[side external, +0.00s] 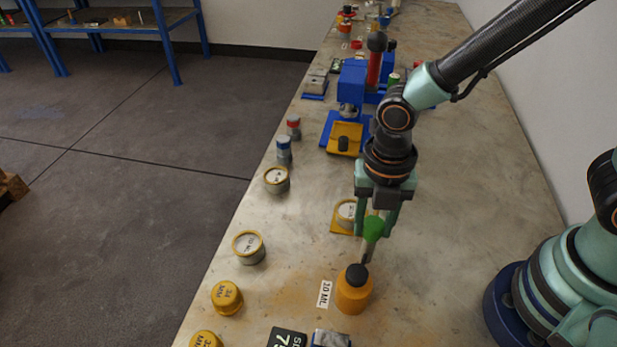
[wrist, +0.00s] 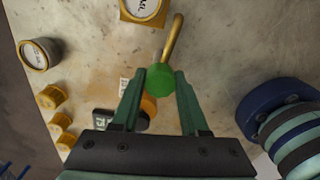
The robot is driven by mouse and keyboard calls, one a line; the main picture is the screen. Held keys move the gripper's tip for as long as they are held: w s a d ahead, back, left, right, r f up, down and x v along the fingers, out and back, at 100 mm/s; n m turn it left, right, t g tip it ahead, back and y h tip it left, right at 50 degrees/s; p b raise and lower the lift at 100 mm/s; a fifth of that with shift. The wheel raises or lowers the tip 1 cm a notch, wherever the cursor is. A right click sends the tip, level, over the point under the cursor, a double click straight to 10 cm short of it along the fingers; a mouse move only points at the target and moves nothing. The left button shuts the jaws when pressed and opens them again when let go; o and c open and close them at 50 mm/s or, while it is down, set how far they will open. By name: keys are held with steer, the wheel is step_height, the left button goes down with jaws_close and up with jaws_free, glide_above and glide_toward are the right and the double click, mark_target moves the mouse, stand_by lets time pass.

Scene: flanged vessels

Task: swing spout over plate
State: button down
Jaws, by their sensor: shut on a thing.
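My gripper (side external: 374,234) is shut on a green knob (side external: 373,226) above an orange vessel (side external: 353,292) with a dark top. A grey stem joins the knob to the vessel's top. In the wrist view the green knob (wrist: 160,77) sits between my fingertips (wrist: 161,73), hiding part of the vessel. A thin brass spout (wrist: 171,40) runs from the knob toward the top of that view. Its far end is just right of a yellow plate (wrist: 124,15) that bears a white-topped vessel (wrist: 144,6). In the side view the plate (side external: 336,226) is partly behind my gripper.
A grey vessel with a yellow rim (side external: 248,248) and yellow caps (side external: 227,297) stand to the left, near the table edge. A "10 ML" label (side external: 325,294) lies beside the orange vessel. A blue press-like fixture (side external: 352,85) stands farther back. The table right of my gripper is clear.

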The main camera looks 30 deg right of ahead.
steer(key=n, duration=0.6)
steer(key=shift+r, duration=0.1)
steer(key=shift+n, duration=0.4)
steer(key=shift+c, duration=2.1)
jaws_free()
step_height(320, 180, up, 12)
steer(key=shift+d, duration=0.1)
